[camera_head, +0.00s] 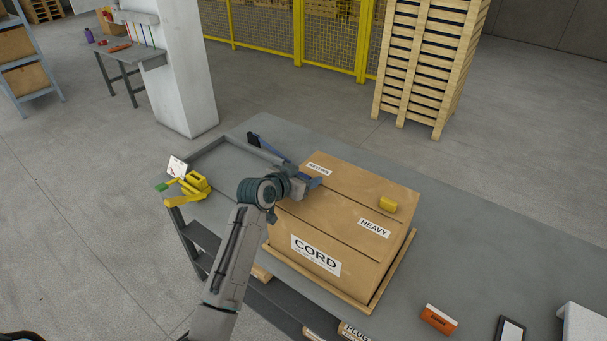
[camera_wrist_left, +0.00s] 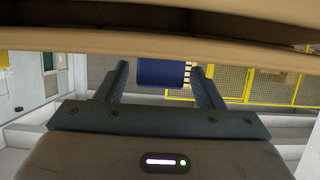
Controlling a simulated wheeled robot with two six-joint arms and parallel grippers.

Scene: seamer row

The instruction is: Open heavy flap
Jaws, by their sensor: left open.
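A cardboard box (camera_head: 330,223) stands on the grey table, marked CORD on its front. Its top bears a HEAVY label (camera_head: 374,228) toward the right and a RETURN label (camera_head: 319,170) at the far left. The top panels look down, with seams between them.
A yellow tool (camera_head: 190,186) and a white card (camera_head: 178,167) are at the table's left end. An orange box (camera_head: 439,319) and a dark-framed panel (camera_head: 510,329) are at the right front. The table (camera_head: 480,250) is clear right of the box.

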